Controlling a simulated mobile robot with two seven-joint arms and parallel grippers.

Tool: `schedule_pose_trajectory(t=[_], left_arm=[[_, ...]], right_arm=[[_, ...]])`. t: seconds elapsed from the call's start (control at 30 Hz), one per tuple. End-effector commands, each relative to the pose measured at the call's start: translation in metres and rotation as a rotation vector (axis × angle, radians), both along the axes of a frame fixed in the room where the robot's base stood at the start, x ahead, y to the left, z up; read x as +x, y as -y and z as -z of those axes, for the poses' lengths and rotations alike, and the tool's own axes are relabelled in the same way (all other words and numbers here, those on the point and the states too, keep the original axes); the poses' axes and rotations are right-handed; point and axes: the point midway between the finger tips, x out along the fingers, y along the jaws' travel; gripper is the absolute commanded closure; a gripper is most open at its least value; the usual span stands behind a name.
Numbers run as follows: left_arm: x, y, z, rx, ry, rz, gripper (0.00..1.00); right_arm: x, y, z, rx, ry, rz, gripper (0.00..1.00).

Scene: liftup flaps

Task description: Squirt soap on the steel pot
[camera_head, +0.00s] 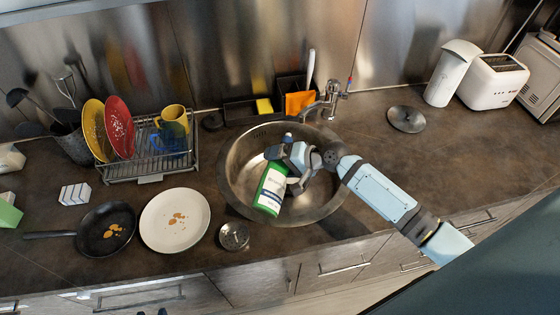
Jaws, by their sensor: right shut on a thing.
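My right gripper (294,178) reaches in from the right over the round steel sink (238,178). It is shut on a green and white soap bottle (270,190). I cannot tell how far the bottle is above the basin floor. I cannot make out a steel pot apart from the round sink; the gripper and bottle hide part of the basin. My left gripper is not recognisable in this view.
A steel lid (407,118) lies right of the faucet (330,100). A dish rack (150,163) with plates and mugs stands left. A black pan (105,230), a white plate (175,219) and a small steel item (234,235) lie in front. Counter right of the sink is mostly clear.

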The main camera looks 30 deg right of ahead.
Motion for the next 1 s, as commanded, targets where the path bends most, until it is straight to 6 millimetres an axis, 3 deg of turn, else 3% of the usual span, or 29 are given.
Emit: schedule_pose_trajectory(t=[0.43, 0.63, 1.0], left_arm=[[-0.001, 0.004, 0.012, -0.005, -0.007, 0.005, 0.57], [0.001, 0.004, 0.007, -0.006, -0.001, 0.006, 0.57], [0.001, 0.005, 0.031, -0.008, -0.004, 0.011, 0.57]], right_arm=[[0.002, 0.001, -0.005, -0.021, 0.030, -0.001, 0.76], [0.008, 0.006, -0.025, -0.148, 0.174, 0.000, 0.76], [0.020, 0.017, -0.057, -0.392, 0.448, 0.000, 0.76]])
